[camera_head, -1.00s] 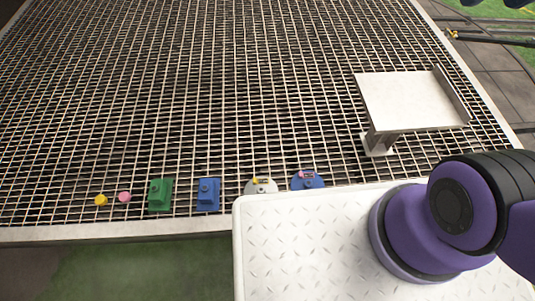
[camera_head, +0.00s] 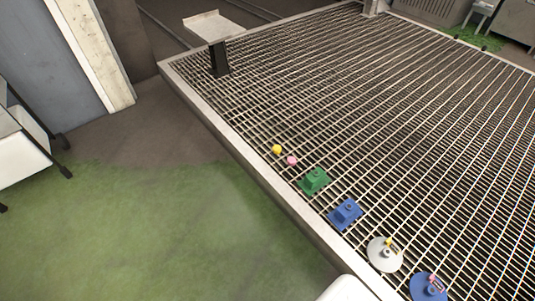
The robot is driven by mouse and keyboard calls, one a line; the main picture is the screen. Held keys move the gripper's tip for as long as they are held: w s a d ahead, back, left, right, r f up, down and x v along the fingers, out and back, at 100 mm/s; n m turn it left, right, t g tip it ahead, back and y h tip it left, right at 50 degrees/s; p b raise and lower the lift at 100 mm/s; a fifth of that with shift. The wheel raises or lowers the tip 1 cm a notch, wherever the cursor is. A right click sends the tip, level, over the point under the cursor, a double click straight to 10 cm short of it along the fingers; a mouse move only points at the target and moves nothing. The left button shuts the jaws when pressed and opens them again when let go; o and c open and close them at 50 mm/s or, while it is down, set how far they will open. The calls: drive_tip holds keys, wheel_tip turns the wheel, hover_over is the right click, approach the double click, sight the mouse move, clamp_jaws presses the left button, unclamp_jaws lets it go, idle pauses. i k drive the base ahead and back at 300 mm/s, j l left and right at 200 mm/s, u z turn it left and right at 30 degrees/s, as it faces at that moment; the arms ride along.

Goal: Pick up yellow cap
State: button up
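The yellow cap (camera_head: 277,149) is a small round piece on the metal grating (camera_head: 420,130), near its left edge. A pink cap (camera_head: 292,161) lies just beside it, to the lower right. My gripper is not in the picture.
A green block (camera_head: 314,180), a blue block (camera_head: 346,213), a white disc (camera_head: 383,256) and a blue disc (camera_head: 428,288) line the grating's edge. A small raised tray (camera_head: 212,27) stands at the back. Green floor (camera_head: 190,235) lies open at left; a white cart (camera_head: 22,150) stands far left.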

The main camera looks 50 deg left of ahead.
sight(276, 149)
drive_tip(key=u, duration=1.45)
drive_tip(key=l+u, duration=0.25)
drive_tip(key=l, duration=0.2)
drive_tip(key=k+l+u, duration=0.25)
drive_tip(key=l, duration=0.15)
drive_tip(key=i+l, duration=0.05)
